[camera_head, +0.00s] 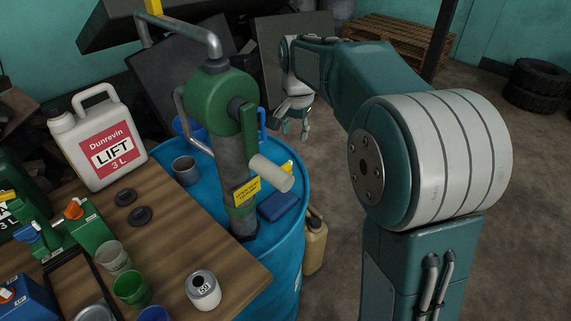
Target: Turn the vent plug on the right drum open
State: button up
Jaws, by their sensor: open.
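A blue drum (283,262) stands behind and right of the wooden bench. It is the only drum I can make out clearly. A green hand pump (215,100) with a grey column rises from its top, with a yellow label low on the column. I cannot make out a vent plug for certain; the pump and its pale handle grip (271,173) cover part of the drum top. A dark blue item (278,205) lies on the top near the right rim. My gripper (295,128) is open and empty, pointing down beyond the drum's far right side, apart from it.
The bench (185,232) holds a white Lift jug (99,138), several cups, black caps and green bottles. A tan canister (314,242) stands on the floor by the drum. A pallet (400,40) and tyres (537,85) lie farther back. Floor on the right is clear.

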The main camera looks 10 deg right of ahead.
aim_at(285, 164)
jog(key=w+f+m+g, duration=0.2)
jog(key=w+f+m, duration=0.1)
jog(key=w+f, duration=0.6)
notch_tip(285, 164, down, 10)
jog(key=shift+s+a+f, duration=0.1)
jog(key=shift+s+f, duration=0.05)
jog(key=shift+f, duration=0.05)
jog(key=shift+c, duration=0.3)
grip_shut()
